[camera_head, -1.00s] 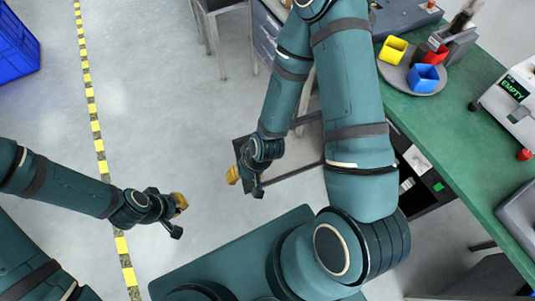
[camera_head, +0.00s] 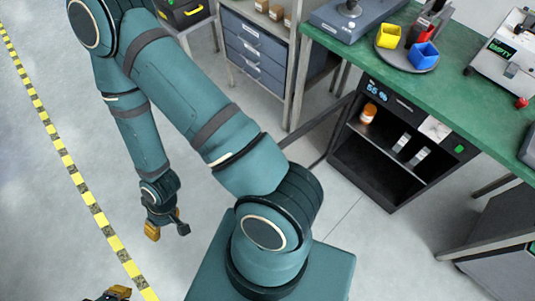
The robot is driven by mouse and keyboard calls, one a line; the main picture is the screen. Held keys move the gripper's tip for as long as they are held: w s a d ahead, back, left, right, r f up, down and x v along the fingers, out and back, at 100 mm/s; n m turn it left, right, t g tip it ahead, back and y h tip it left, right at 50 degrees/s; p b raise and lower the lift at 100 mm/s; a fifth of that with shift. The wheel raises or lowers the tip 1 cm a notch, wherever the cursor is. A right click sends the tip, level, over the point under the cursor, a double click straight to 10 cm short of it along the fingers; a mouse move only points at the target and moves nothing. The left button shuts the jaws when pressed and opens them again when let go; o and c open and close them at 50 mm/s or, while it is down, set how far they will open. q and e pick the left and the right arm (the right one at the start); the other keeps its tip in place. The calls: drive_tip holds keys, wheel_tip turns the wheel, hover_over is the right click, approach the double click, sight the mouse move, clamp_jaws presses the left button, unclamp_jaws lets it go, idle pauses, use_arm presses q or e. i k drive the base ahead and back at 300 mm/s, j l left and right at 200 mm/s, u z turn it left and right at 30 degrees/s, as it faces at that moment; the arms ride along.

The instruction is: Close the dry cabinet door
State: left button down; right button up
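The dry cabinet (camera_head: 390,196) is a black box under the green workbench, with a lit display reading about 55 %. Its front is open and its shelf shows. The dark-framed, see-through door (camera_head: 331,143) stands open, swung out to the left; my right arm partly covers it. My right gripper (camera_head: 168,231) hangs over bare floor, well left of the door, open and empty. My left gripper (camera_head: 113,294) shows only in part at the bottom edge, far from the cabinet; its finger gap is cut off.
An orange-capped bottle (camera_head: 368,113) and white packets stand inside the cabinet. The green workbench (camera_head: 470,110) overhangs it. A grey drawer unit (camera_head: 255,50) stands behind the door. Floor left of my base, by the yellow-black tape (camera_head: 75,175), is clear.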

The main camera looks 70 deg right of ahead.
sight(347, 101)
drive_tip(key=i+j+z, duration=0.1)
drive_tip(key=i+z, duration=0.15)
drive_tip(key=i, duration=0.15)
drive_tip(key=i+j+z, duration=0.2)
drive_tip(key=i, duration=0.15)
drive_tip(key=i+j+z, duration=0.25)
drive_tip(key=i+z, duration=0.15)
drive_tip(key=z, duration=0.25)
drive_tip(key=i+z, duration=0.15)
drive_tip(key=z, duration=0.2)
drive_tip(key=i+z, duration=0.2)
drive_tip(key=z, duration=0.2)
drive_tip(key=i+j+z, duration=0.1)
drive_tip(key=z, duration=0.3)
drive_tip(key=i+j+z, duration=0.1)
drive_tip(key=z, duration=0.4)
drive_tip(key=i+j+z, duration=0.1)
drive_tip(key=z, duration=0.4)
drive_tip(key=i+j+z, duration=0.1)
drive_tip(key=z, duration=0.4)
drive_tip(key=i+j+z, duration=0.2)
drive_tip(key=z, duration=0.3)
drive_tip(key=i+j+z, duration=0.15)
drive_tip(key=j+z, duration=0.35)
drive_tip(key=k+l+u, duration=0.15)
drive_tip(key=l, duration=0.2)
drive_tip(key=k+l+u, duration=0.2)
drive_tip(key=l, duration=0.15)
drive_tip(key=i+l, duration=0.05)
drive_tip(key=i, duration=0.05)
